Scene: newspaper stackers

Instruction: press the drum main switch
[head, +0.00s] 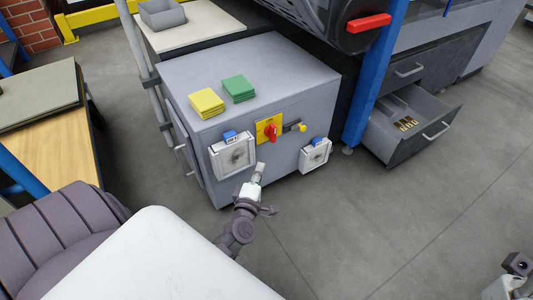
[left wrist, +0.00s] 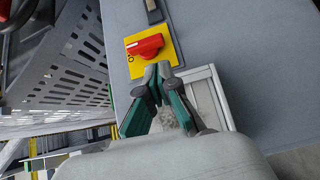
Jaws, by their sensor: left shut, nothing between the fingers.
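The drum main switch is a red rotary knob (head: 269,131) on a yellow plate, on the front of a grey cabinet (head: 240,85). The red knob (left wrist: 146,46) also shows in the left wrist view, just beyond my fingertips. My left gripper (head: 260,168) is just below and in front of the switch plate. In the left wrist view my left gripper (left wrist: 157,73) is shut and empty, its tips at the plate's lower edge as pictured. Whether they touch the plate I cannot tell. Part of my right arm shows at the lower right of the head view; its fingers do not show.
Square white-framed fan vents (head: 232,156) (head: 315,155) flank the switch. A black handle with a yellow end (head: 295,127) is right of it. Yellow (head: 206,102) and green (head: 238,88) stacks lie on the cabinet. An open drawer (head: 425,118) juts out at right.

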